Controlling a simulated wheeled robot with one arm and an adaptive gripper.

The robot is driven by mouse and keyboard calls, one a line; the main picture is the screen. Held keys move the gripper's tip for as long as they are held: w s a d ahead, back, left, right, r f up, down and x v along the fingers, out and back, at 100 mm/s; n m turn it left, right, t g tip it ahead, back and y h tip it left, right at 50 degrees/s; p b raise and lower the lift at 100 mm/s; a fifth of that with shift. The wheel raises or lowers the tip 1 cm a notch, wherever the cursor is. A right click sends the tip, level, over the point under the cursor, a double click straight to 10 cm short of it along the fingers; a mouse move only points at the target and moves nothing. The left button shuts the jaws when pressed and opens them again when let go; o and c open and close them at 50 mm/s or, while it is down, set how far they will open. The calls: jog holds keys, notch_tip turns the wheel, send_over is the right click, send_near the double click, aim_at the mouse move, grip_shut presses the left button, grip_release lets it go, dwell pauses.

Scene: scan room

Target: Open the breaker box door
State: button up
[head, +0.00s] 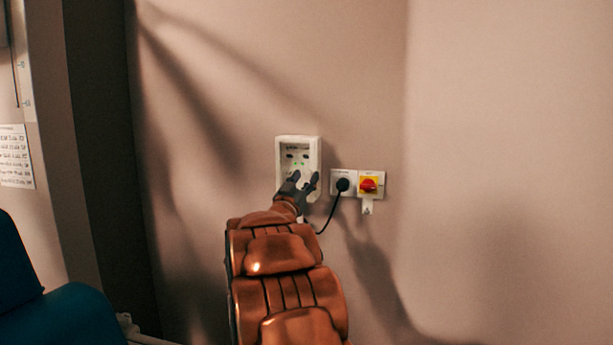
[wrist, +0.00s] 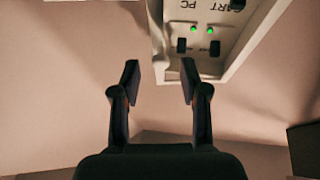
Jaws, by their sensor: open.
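A white breaker box (head: 280,155) is mounted on the wall in the middle of the head view. Its recessed front shows dark switches and small green lights. I cannot make out a separate door leaf or tell its position. My gripper (head: 303,183) covers the box's lower part in the head view. In the wrist view the box (wrist: 240,62) appears upside down at the upper right, with dark switches and two green lights. My gripper (wrist: 160,80) is open with nothing between its fingers. Its right fingertip overlaps the box's edge in the picture; I cannot tell whether they touch.
A socket with a black plug (head: 343,184) and trailing cable sits right of the box. Beside it is a red and yellow rotary switch (head: 369,185). A blue chair (head: 62,312) stands at lower left. A printed sheet (head: 15,157) hangs at far left. The wall on the right is bare.

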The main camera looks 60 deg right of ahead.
jog(key=shift+x, duration=1.05)
grip_shut()
